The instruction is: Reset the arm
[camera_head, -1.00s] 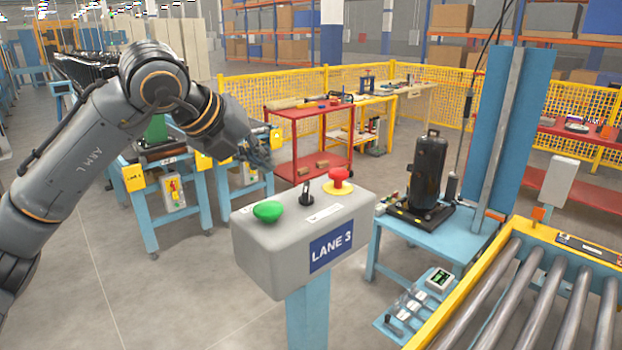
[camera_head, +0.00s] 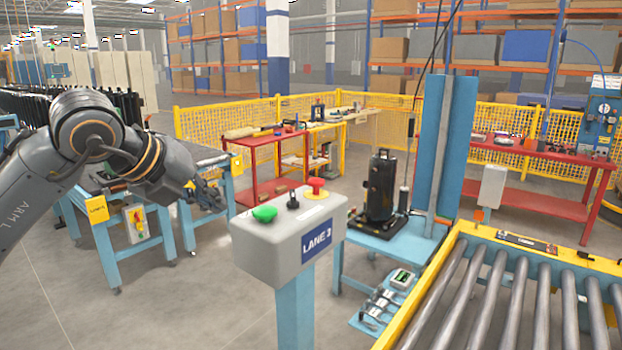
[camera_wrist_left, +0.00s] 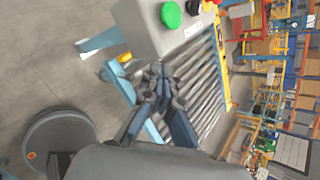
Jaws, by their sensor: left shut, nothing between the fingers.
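My left arm comes in from the left in the head view, and its gripper (camera_head: 208,194) is just left of the LANE 3 control box. The gripper also shows in the left wrist view (camera_wrist_left: 161,84), shut, with nothing between its fingers. The grey control box (camera_head: 288,238) stands on a blue post. On its top are a green button (camera_head: 264,213), a black switch (camera_head: 293,202) and a red button (camera_head: 317,187). The gripper is apart from the buttons. The green button shows in the left wrist view (camera_wrist_left: 171,14) too. My right gripper is not in view.
A roller conveyor (camera_head: 472,300) with a yellow frame is at the right. A black compressor (camera_head: 381,187) stands on a blue table behind the box. A red cart (camera_head: 268,172) and yellow mesh fence (camera_head: 210,124) are farther back. Floor at the lower left is clear.

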